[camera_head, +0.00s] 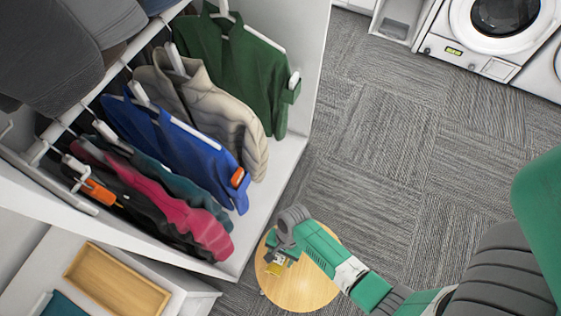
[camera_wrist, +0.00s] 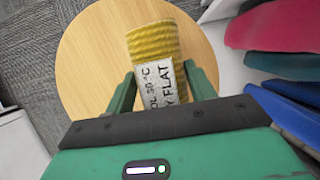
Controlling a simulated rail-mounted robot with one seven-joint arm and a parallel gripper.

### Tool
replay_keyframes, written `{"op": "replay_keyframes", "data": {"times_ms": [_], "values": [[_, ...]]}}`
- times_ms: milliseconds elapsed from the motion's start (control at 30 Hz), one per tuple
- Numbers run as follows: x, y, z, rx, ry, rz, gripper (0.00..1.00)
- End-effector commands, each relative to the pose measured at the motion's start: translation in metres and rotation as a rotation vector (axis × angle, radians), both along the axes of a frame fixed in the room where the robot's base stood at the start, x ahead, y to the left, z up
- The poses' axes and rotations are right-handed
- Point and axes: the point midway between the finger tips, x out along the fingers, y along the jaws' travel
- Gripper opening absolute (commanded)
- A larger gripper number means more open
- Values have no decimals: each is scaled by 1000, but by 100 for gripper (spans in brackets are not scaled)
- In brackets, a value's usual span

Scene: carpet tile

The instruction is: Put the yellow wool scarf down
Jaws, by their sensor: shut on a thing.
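The yellow wool scarf (camera_wrist: 153,42) is a ribbed, rolled or folded bundle. It carries a white label (camera_wrist: 163,84) whose readable text includes "30 °C" and "FLAT". My gripper (camera_wrist: 160,76) is shut on the scarf, one green finger on each side. In the head view the scarf (camera_head: 274,269) shows as a small yellow patch beneath my gripper (camera_head: 281,254). Both are over a round wooden table (camera_head: 312,287). I cannot tell whether the scarf touches the tabletop. The gripper body hides the scarf's near end in the wrist view.
An open wardrobe (camera_head: 285,165) with several hanging garments stands left of the table. A wooden tray (camera_head: 117,281) lies on a white unit at lower left. Washing machines (camera_head: 495,25) stand at the back right. The tabletop around the scarf looks clear, and grey carpet (camera_head: 390,130) is open beyond.

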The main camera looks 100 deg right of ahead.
Motion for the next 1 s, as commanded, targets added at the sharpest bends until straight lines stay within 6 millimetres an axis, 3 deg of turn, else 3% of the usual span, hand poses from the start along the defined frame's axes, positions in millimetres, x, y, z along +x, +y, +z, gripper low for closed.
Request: {"op": "replay_keyframes", "data": {"times_ms": [33,133,500,533,633,867,1000], "values": [[0,1,-17,2,1,-1,30],[0,2,-36,2,0,-1,30],[0,2,-39,0,0,0,30],[0,2,-38,-1,1,0,58],[0,2,-38,-1,1,0,76],[0,2,-38,1,1,0,76],[-1,-1,-23,-1,1,0,76]]}}
